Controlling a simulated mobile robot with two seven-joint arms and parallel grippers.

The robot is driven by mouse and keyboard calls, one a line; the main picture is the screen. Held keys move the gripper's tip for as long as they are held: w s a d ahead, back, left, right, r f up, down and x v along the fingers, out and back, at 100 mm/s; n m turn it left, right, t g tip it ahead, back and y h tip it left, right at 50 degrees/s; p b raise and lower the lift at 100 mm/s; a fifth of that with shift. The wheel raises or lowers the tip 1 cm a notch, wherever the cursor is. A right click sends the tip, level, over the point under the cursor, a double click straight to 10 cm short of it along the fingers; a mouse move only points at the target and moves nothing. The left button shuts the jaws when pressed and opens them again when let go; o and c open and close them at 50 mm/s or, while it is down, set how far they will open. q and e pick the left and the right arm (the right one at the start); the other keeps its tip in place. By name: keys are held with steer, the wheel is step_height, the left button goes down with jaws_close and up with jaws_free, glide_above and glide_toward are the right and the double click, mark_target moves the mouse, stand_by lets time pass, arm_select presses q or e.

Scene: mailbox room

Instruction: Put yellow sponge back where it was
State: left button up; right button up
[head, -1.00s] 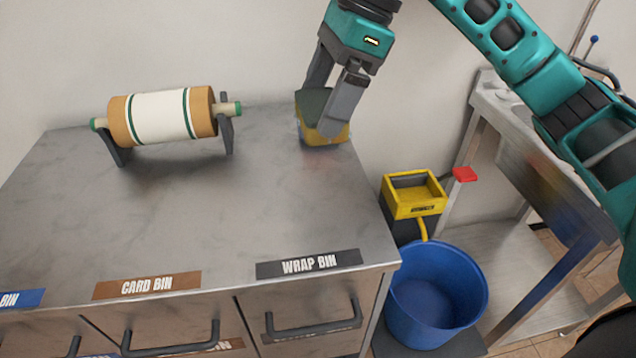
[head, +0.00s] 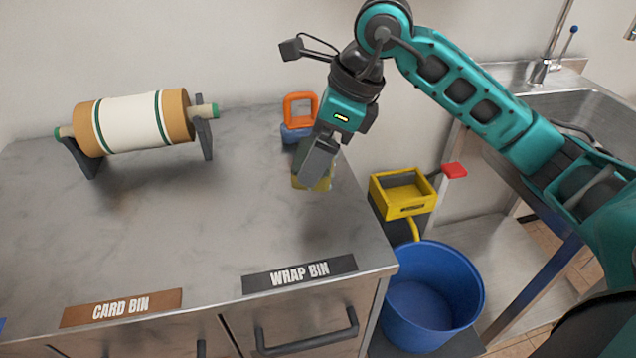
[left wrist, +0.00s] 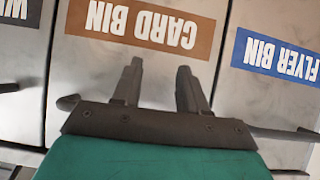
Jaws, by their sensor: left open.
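The yellow sponge (head: 316,184) is at the right part of the grey counter (head: 190,215) in the head view. My right gripper (head: 314,172), pointing down, is shut on it and hides much of it. I cannot tell whether the sponge touches the counter. My left gripper (left wrist: 160,75) shows only in the left wrist view. It is open and empty, in front of the brown CARD BIN label (left wrist: 143,25).
A blue and orange object (head: 298,128) stands just behind my right gripper. A paper roll on a stand (head: 133,122) is at back left. Right of the counter are a yellow tray (head: 403,200), a blue bucket (head: 430,300) and a sink (head: 580,110). The counter's middle is clear.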

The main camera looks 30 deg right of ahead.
steer(key=shift+f+b, duration=0.45)
steer(key=shift+f, duration=2.55)
steer(key=shift+f, duration=0.1)
steer(key=o, duration=0.6)
steer(key=p+v, duration=0.1)
steer(key=v, duration=1.1)
steer(key=shift+p, duration=0.35)
